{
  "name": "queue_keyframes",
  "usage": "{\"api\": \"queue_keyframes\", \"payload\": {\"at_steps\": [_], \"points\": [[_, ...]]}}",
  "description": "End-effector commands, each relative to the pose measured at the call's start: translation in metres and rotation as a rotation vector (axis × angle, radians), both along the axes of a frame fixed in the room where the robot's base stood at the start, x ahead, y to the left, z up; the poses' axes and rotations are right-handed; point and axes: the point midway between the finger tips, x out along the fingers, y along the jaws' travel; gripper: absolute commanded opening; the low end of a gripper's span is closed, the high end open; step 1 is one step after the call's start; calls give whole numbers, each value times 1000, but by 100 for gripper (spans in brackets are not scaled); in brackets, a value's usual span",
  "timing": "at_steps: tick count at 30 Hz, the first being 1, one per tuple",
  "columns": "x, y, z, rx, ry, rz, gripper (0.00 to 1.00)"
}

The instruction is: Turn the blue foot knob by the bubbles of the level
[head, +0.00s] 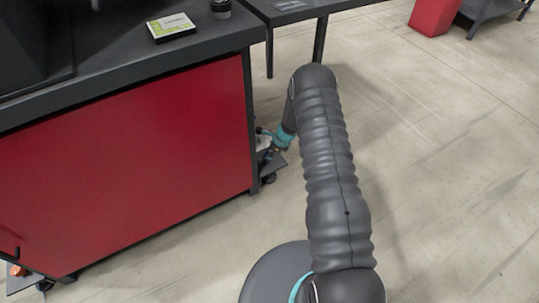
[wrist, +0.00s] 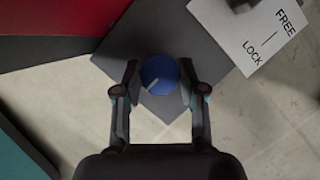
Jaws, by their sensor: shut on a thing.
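The blue foot knob (wrist: 160,75) sits between my gripper's two fingers in the wrist view, with a pale line across its top. My gripper (wrist: 160,82) is shut on the knob, a fingertip at its left and right sides. The knob stands over a dark grey plate (wrist: 120,50) by the foot of the bench. In the head view my gripper (head: 270,147) reaches low beside the corner of the red-panelled bench, and the knob is hidden there. A green and white flat box (head: 171,27) lies on the bench top; I cannot tell whether it is the level, and no bubbles can be made out.
A white card (wrist: 250,30) reading FREE and LOCK lies beside the plate. The red bench panel (head: 130,140) stands close to the left of my arm. A second dark table (head: 290,10) is behind.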

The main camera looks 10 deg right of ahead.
Motion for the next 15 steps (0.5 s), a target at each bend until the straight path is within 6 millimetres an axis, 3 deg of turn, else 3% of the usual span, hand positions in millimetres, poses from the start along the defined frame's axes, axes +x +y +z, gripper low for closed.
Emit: {"api": "queue_keyframes", "payload": {"at_steps": [15], "points": [[2, -1, -4, -1, -2, 300, 6]]}}
